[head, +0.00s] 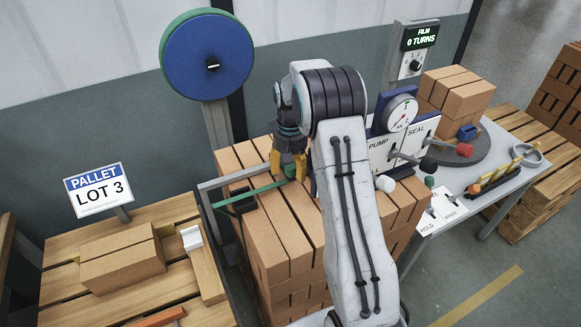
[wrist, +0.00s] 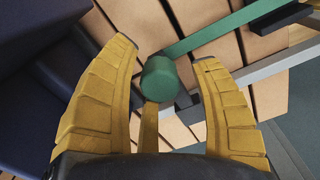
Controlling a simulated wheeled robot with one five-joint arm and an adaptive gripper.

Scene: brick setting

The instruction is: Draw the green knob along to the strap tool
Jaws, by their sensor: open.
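The green knob (wrist: 160,78) is a short cylinder in the wrist view, between the two yellow fingers of my open gripper (wrist: 165,52). I see a gap on each side of it, so the fingers look clear of it. In the head view my gripper (head: 288,166) is low over the brick stack, and its fingers mostly hide the knob. A green strap (head: 254,190) runs from there to a black block (head: 243,201), apparently the strap tool, at the stack's left edge. The strap (wrist: 215,36) and dark block (wrist: 284,17) also show in the wrist view.
The brick stack (head: 277,245) stands beside a grey metal frame (head: 207,206). Right of my arm is a PUMP/SEAL panel (head: 384,156) with ball-ended levers and a gauge (head: 401,112). A pallet (head: 65,283) with loose bricks lies left. A blue reel (head: 207,55) stands behind.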

